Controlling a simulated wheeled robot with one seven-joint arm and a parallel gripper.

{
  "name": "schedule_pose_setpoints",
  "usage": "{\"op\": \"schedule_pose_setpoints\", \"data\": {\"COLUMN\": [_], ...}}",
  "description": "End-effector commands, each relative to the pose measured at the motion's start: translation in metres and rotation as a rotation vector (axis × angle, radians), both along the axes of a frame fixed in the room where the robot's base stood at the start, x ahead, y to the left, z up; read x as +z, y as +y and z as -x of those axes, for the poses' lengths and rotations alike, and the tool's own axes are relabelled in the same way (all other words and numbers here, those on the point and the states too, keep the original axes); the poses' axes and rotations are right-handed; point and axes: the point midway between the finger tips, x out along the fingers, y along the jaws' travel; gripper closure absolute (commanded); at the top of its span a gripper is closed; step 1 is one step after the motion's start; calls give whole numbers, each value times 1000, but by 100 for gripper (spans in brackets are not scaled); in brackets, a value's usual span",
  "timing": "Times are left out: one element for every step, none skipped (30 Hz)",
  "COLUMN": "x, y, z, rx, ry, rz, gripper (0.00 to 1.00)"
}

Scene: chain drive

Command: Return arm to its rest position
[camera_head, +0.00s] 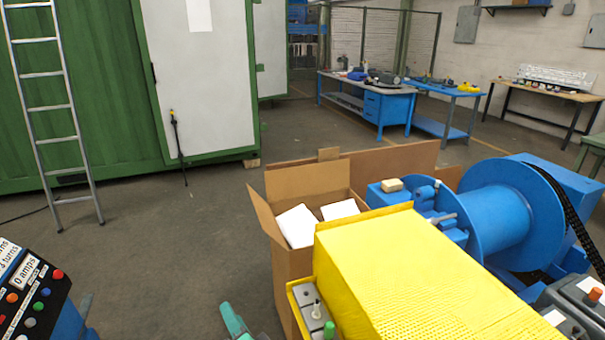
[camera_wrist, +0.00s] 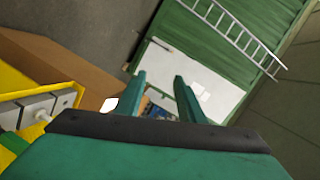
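My gripper (camera_wrist: 160,78) shows in the wrist view with two teal fingers spread apart and no object held between them. In the head view only a teal piece of my gripper (camera_head: 235,322) shows at the bottom edge, just left of the yellow machine cover (camera_head: 420,275). It appears apart from the cardboard box (camera_head: 297,265). Most of my arm is out of the head view.
The open box holds white items (camera_head: 297,226). A blue drum (camera_head: 500,215) with a black chain (camera_head: 568,205) stands right. A control panel (camera_head: 27,290) is lower left. A ladder (camera_head: 55,105) leans on a green container (camera_head: 100,110). The floor between is clear.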

Motion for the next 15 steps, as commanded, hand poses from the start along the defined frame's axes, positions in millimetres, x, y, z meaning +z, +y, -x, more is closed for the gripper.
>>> {"op": "schedule_pose_setpoints", "data": {"x": [-6,-9,-13,-16,-20,-25,-30,-35,-41,-46,-52,-59,-64,-70,-78], "y": [2,2,0,-1,-2,-5,-7,-10,-12,-15,-18,-22,-25,-28,-33], "z": [7,10,14,18,22,28,33,38,46,52,58,67,74,82,92], "rx": [-25,-42,-67,-85,-105,-130,-148,-168,-192,-210,-227,-250,-267,-283,-303], "ry": [-10,-21,-35,-44,-52,-61,-68,-72,-79,-82,-86,-90,-92,-94,-95], "rz": [-15,-19,-20,-19,-18,-12,-7,1,13,24,38,57,73,92,117], "gripper": [65,65,65,65,65,65,65,65,65,65,65,65,65,65,65]}}
